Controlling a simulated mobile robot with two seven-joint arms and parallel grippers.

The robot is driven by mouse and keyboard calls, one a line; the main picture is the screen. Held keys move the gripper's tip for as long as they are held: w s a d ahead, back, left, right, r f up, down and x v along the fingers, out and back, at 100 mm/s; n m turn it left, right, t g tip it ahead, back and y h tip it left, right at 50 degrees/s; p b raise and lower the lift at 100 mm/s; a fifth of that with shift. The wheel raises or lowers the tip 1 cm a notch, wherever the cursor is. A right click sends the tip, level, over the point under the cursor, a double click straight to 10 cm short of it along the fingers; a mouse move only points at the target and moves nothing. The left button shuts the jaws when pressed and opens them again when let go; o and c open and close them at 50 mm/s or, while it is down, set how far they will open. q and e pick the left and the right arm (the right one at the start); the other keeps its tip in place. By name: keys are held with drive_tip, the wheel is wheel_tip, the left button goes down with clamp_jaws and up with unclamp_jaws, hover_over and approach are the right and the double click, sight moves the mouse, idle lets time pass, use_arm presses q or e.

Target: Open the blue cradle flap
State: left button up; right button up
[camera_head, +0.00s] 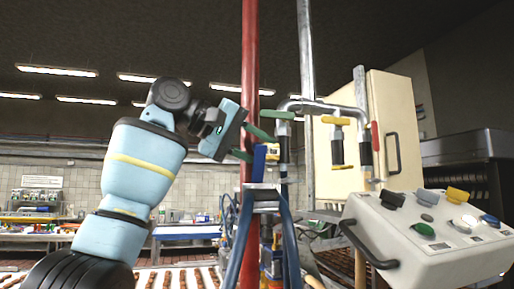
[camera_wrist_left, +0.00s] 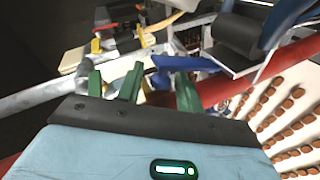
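The blue flap (camera_head: 259,158) stands upright above the blue-legged cradle (camera_head: 284,215), close to the red vertical pipe. It also shows in the left wrist view (camera_wrist_left: 183,62) as a blue strip just beyond the fingertips. My left gripper (camera_head: 264,149) comes in from the left with its green fingers apart. The lower fingertip is close to the flap's upper part; I cannot tell whether they touch. In the left wrist view the gripper (camera_wrist_left: 160,80) is open, with nothing clearly held between its fingers. My right gripper is not in view.
The red pipe (camera_head: 249,60) stands right by my left gripper. A yellow handle (camera_head: 335,121) and red handle (camera_head: 375,137) are further right. A control box (camera_head: 430,240) with coloured buttons fills the lower right.

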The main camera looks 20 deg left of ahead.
use_arm(q)
drive_tip(key=v, duration=0.8)
drive_tip(key=shift+f, duration=0.1)
idle(0.6)
